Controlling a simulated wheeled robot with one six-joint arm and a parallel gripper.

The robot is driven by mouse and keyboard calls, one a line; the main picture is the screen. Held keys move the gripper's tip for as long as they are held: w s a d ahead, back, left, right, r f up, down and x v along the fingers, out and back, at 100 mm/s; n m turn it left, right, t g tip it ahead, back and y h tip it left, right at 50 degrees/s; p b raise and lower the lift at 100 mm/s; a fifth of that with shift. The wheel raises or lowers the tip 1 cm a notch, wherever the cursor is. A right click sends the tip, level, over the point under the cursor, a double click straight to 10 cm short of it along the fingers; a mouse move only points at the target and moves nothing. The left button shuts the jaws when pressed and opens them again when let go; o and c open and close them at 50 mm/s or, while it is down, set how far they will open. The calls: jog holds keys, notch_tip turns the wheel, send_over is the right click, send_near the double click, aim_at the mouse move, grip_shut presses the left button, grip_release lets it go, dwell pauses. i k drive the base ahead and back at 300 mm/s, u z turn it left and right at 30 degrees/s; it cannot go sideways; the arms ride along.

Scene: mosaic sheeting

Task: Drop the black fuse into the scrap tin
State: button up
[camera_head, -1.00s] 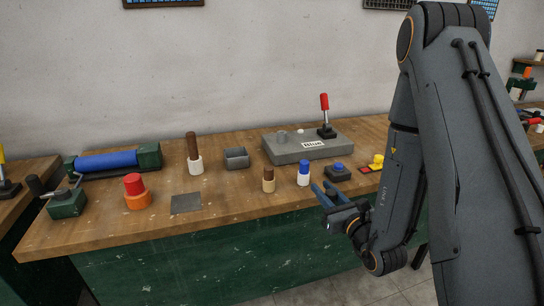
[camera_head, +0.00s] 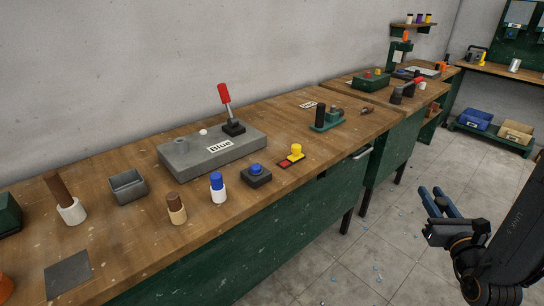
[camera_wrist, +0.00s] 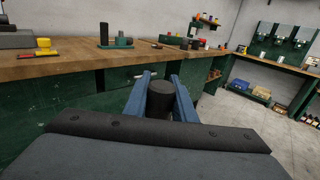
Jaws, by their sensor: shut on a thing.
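My gripper (camera_head: 440,203) is low at the right of the head view, over the floor and apart from the bench. In the wrist view its blue fingers (camera_wrist: 159,88) are shut on the black fuse (camera_wrist: 160,104), a dark cylinder standing upright between them. The fuse is hard to make out in the head view. A small grey open-topped box, which looks like the scrap tin (camera_head: 127,194), stands on the bench at the left of the head view, far from my gripper. Its inside looks empty from here.
The bench (camera_head: 240,215) also carries a brown-topped cylinder (camera_head: 176,208), a blue-topped one (camera_head: 218,188), a blue button (camera_head: 256,175), a grey block (camera_head: 205,155) with a red lever and a green stand (camera_head: 327,122). Open floor (camera_head: 385,250) lies right of the bench.

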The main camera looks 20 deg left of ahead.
aim_at(136, 189)
jog(key=z, duration=1.05)
jog(key=k, duration=1.35)
jog(key=u, duration=2.3)
